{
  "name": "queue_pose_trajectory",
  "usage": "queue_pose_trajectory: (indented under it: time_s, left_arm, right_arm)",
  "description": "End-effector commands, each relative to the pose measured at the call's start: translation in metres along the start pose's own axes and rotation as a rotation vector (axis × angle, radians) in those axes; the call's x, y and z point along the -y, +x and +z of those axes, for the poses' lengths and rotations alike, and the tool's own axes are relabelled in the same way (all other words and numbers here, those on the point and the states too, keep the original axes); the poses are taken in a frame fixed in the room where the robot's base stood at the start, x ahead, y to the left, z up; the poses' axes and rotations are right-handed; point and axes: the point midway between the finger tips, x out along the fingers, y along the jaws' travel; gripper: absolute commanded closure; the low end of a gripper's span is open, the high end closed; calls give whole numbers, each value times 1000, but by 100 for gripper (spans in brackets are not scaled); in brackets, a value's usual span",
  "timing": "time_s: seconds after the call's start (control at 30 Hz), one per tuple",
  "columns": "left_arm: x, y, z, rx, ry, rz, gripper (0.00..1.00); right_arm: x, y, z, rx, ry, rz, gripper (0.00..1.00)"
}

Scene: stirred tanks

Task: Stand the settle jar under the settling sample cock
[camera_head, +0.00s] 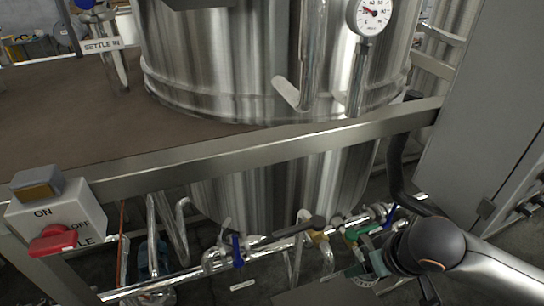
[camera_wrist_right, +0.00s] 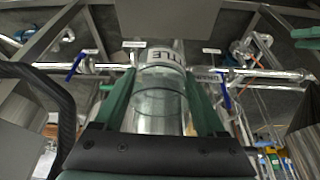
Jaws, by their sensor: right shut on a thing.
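The settle jar is a clear glass jar (camera_wrist_right: 158,104) with a white band ending in "TTLE", in the right wrist view. My right gripper (camera_wrist_right: 160,88) is shut on it, with a green finger along each side. In the head view the right gripper (camera_head: 372,264) is low at the right, below the pipe run, and partly hidden by my arm. I cannot tell which is the settling sample cock. My left gripper is not in view.
A large steel tank (camera_head: 240,60) stands behind a steel frame rail (camera_head: 270,148). A switch box with a red knob (camera_head: 52,240) is at the lower left. A grey cabinet (camera_head: 480,110) rises at the right, close to my arm. Pipes cross low in front.

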Motion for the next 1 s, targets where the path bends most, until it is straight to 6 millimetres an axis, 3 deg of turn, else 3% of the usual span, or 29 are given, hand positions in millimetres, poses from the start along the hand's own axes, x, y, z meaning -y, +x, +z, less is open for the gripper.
queue_pose_trajectory:
  time_s: [0.1, 0.33, 0.53, 1.0]
  left_arm:
    - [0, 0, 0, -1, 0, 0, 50]
    - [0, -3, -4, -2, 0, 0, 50]
    - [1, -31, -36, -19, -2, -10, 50]
    - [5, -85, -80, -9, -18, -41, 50]
  right_arm:
    - [-6, -24, -27, -9, 103, 42, 87]
    - [-16, -70, -59, -5, 268, 111, 87]
    - [-14, -104, -63, 3, 261, 110, 87]
    - [-9, -187, -78, 2, 258, 109, 87]
